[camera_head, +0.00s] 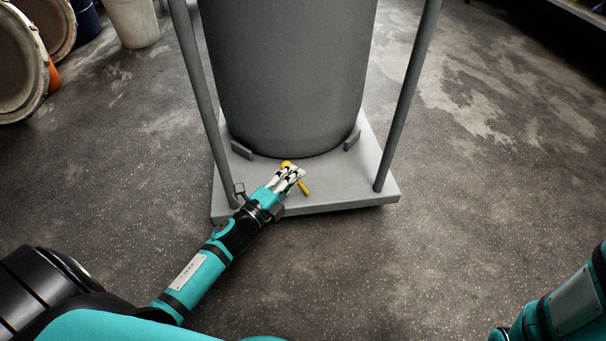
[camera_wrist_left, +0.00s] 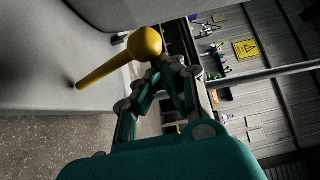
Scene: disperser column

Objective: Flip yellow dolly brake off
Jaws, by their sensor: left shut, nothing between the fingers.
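The yellow brake lever (camera_head: 304,188) sits at the front of the grey dolly (camera_head: 340,192), partly hidden by my left gripper. My left gripper (camera_head: 297,174) is shut and empty, at the lever. In the left wrist view the yellow lever (camera_wrist_left: 110,70) has a round knob at one end and a thin rod. The fingertips of my left gripper (camera_wrist_left: 168,64) are right by the knob; I cannot tell whether they touch it. The right gripper is out of view; only part of my right arm shows at the lower right.
A large grey drum (camera_head: 290,75) stands on the dolly between two upright poles (camera_head: 410,95). Buckets and drums (camera_head: 135,22) stand at the upper left. The concrete floor (camera_head: 480,190) to the right is clear.

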